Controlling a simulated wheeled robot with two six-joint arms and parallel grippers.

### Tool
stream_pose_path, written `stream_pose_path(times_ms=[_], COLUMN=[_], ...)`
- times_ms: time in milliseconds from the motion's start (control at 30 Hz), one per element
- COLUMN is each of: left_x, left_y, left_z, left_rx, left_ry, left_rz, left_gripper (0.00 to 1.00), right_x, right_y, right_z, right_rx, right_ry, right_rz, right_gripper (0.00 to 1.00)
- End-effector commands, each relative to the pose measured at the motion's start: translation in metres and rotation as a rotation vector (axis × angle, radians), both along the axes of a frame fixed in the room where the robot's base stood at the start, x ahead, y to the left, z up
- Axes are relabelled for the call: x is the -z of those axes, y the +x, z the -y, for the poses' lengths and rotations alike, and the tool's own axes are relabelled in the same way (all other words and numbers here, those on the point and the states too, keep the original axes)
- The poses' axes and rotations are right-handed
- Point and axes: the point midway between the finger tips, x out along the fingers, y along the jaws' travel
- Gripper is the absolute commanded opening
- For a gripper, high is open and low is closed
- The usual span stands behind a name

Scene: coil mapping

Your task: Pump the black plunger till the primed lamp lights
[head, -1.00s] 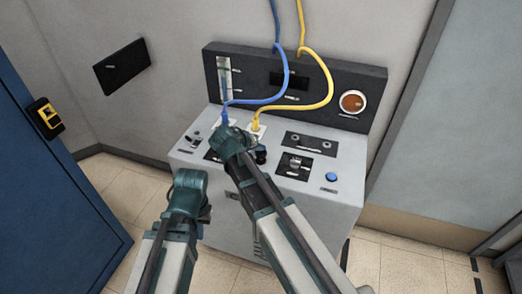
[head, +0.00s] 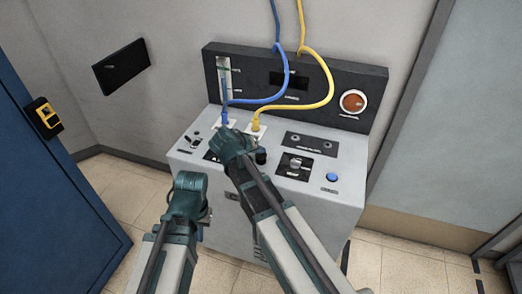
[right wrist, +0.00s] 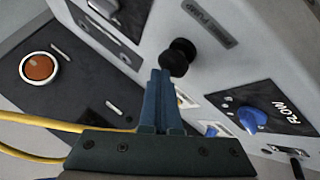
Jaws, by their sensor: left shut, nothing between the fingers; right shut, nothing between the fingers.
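The black plunger (right wrist: 179,57) shows in the right wrist view as a round knob beside a pump label. My right gripper (right wrist: 163,76) is shut and empty, with its fingertips at the plunger's edge; I cannot tell if they touch. My left gripper (head: 205,214) is shut, in front of the console.
Blue (head: 281,87) and yellow (head: 331,84) cables plug into the console (head: 333,212) behind my right gripper. A blue flow knob (right wrist: 257,119) and a blue button (head: 332,177) are on its top. A gauge (head: 224,75) stands at the back left.

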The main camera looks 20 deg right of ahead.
Motion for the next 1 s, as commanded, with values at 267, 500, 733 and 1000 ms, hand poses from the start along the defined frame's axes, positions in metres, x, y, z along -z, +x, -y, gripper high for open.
stream_pose_path(times_ms=[267, 500, 733, 1000], left_x=[0.004, 0.004, 0.003, -0.012], left_y=[0.0, 0.0, 0.0, 0.0], left_z=[0.0, 0.0, 0.0, 0.0], left_rx=[0.0, 0.0, 0.0, 0.0], left_ry=[0.0, 0.0, 0.0, 0.0], left_rz=[0.0, 0.0, 0.0, 0.0], left_gripper=[0.0, 0.0, 0.0, 0.0], right_x=[0.004, 0.005, 0.003, -0.012], right_y=[0.0, 0.0, 0.0, 0.0], right_z=[0.0, 0.0, 0.0, 0.0], right_rx=[0.001, 0.001, 0.001, 0.0], right_ry=[0.0, 0.0, 0.0, 0.001], right_rz=[-0.001, -0.001, -0.001, -0.001], right_gripper=[0.0, 0.0, 0.0, 0.0])
